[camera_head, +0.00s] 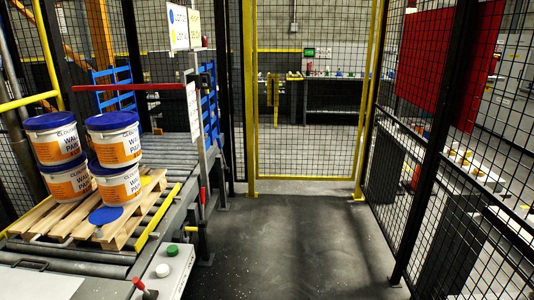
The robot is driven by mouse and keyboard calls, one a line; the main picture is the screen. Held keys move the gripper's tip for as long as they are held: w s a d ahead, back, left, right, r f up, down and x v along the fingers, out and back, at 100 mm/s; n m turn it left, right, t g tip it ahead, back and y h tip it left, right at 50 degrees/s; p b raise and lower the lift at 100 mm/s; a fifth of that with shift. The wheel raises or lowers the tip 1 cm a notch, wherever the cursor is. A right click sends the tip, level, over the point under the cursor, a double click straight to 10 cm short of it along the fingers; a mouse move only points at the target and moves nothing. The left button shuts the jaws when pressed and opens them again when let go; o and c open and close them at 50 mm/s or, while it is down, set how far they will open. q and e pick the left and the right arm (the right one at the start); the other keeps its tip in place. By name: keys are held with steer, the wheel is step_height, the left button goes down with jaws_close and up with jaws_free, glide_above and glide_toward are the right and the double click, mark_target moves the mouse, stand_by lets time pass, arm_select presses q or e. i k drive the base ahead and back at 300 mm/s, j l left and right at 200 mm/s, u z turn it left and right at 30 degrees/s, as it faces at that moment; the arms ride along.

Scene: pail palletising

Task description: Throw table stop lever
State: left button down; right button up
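A short lever with a red knob (139,283) and a dark lower end stands at the bottom edge, beside the front end of the roller table. A second red upright handle (202,195) shows on the right side of the conveyor frame. I cannot tell from the picture which one is the table stop lever. The roller table (100,256) carries a wooden pallet (150,207). Several white and orange paint pails (118,147) with blue lids are stacked on the pallet. Neither of my grippers is in view.
A grey control box with a green button (172,250) and a white button (162,270) sits right of the lever. A yellow-framed mesh gate (312,120) closes the back. Black mesh fencing (430,150) lines the right. The grey floor (300,240) between is clear.

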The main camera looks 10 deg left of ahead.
mark_target(202, 225)
steer(key=i+u, duration=0.2)
steer(key=i, duration=0.8)
steer(key=i+u, duration=0.15)
steer(key=i, duration=1.7)
